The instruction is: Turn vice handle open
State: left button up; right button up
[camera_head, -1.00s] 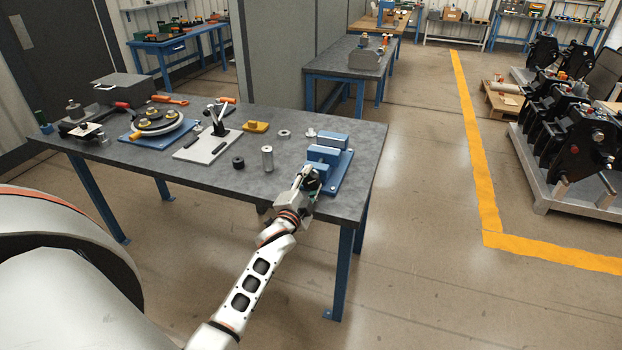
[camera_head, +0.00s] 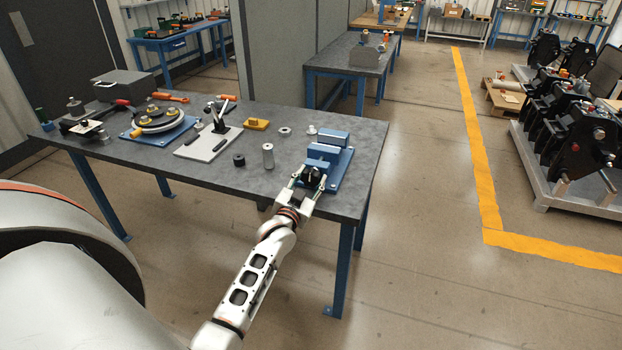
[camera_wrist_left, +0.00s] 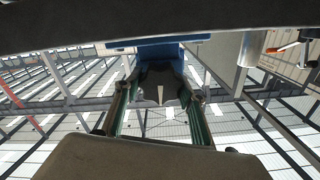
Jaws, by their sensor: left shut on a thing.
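The blue vice (camera_head: 332,160) stands on its blue base plate at the right front corner of the grey workbench. Its dark handle (camera_head: 314,174) faces the front edge. My left gripper (camera_head: 309,177) reaches in from the front, with one finger on each side of the handle, and is shut on it. In the left wrist view the dark handle (camera_wrist_left: 160,84) sits between the two fingers (camera_wrist_left: 159,108), with the blue vice body (camera_wrist_left: 158,52) behind it. The exact finger contact is partly hidden. My right gripper is not in view.
On the bench (camera_head: 285,198), a metal cylinder (camera_head: 268,156) and a black ring (camera_head: 239,160) stand left of the vice. A grey plate with a toggle clamp (camera_head: 207,142) and a round fixture (camera_head: 158,120) are farther left.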

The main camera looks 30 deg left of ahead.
pick_arm(q)
jog(key=shift+n, duration=0.6)
jog(key=o, duration=1.1)
jog(key=v, duration=1.2)
